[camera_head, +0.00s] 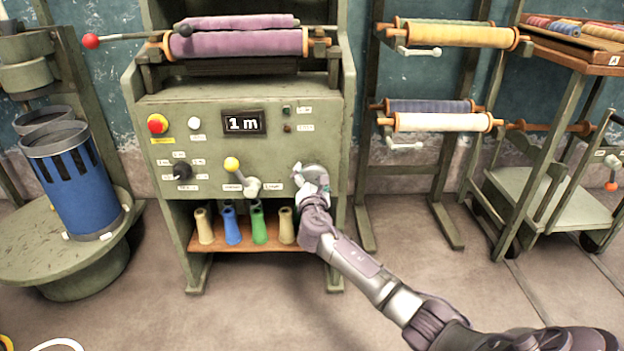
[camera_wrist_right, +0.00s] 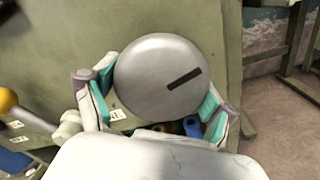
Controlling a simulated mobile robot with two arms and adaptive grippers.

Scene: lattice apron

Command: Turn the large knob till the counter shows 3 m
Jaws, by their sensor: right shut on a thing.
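The large knob is a round grey disc with a dark bar mark on its face, seen close in the right wrist view (camera_wrist_right: 158,72). In the head view it sits at the lower right of the machine's green panel, mostly hidden behind my right gripper (camera_head: 311,180). My right gripper is shut on the knob, one finger on each side of its rim, as the right wrist view (camera_wrist_right: 158,108) shows. The bar mark is tilted, its right end higher in that view. The counter (camera_head: 244,122) is a black display reading "1 m". My left gripper is not in view.
A red button (camera_head: 157,124) is at the upper left. Several coloured cones (camera_head: 232,226) stand on the shelf below. A blue drum (camera_head: 75,185) is at left.

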